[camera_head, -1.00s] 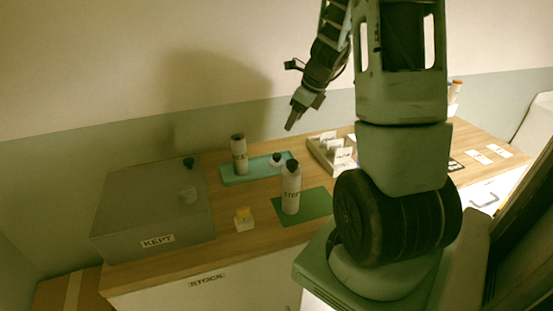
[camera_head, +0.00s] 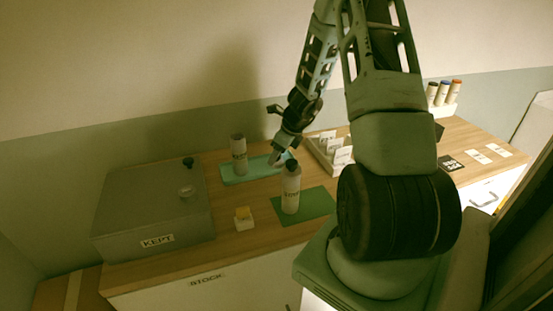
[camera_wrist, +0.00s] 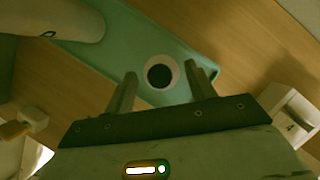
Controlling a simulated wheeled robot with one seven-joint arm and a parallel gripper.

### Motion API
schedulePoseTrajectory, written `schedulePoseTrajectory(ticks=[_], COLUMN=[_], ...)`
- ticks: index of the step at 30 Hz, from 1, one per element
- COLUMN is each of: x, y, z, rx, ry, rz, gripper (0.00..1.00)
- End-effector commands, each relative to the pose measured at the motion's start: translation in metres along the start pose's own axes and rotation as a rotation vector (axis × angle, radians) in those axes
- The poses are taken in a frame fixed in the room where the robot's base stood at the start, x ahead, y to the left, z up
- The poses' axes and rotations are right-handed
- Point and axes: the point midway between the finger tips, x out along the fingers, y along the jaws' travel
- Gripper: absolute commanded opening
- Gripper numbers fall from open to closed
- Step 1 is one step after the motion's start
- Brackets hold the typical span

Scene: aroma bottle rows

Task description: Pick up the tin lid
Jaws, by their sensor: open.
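The tin lid appears to be the small pale round piece with a dark centre (camera_wrist: 160,74), lying on the teal tray (camera_wrist: 125,45). In the head view it is mostly hidden behind my gripper. My gripper (camera_wrist: 162,80) is open and empty, with a fingertip to each side of the lid in the wrist view. In the head view my gripper (camera_head: 275,161) hangs low over the right part of the tray. I cannot tell how much height is left between the fingertips and the lid.
A white bottle (camera_head: 238,155) stands on the tray's left part. A dark-capped bottle (camera_head: 291,188) stands on the green mat (camera_head: 317,202) in front. A divided card tray (camera_head: 318,157) is close on the right. The grey KEPT box (camera_head: 130,205) and a small yellow-topped block (camera_head: 243,219) are left.

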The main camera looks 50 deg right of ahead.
Motion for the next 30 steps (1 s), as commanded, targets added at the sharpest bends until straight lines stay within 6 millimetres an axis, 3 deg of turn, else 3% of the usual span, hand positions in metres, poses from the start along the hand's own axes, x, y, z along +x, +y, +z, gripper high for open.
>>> schedulePoseTrajectory(ticks=[3,11,15,25,30], x=[0.012,0.015,0.015,0.012,-0.010], y=[0.000,0.000,0.000,0.000,0.000], z=[0.000,0.001,0.001,0.002,0.012], rx=[0.001,-0.001,-0.001,-0.003,-0.008], ry=[0.000,-0.001,-0.001,-0.001,-0.002], rz=[0.001,0.000,0.000,-0.001,-0.003], gripper=[0.55,0.55,0.23,0.23,0.23])
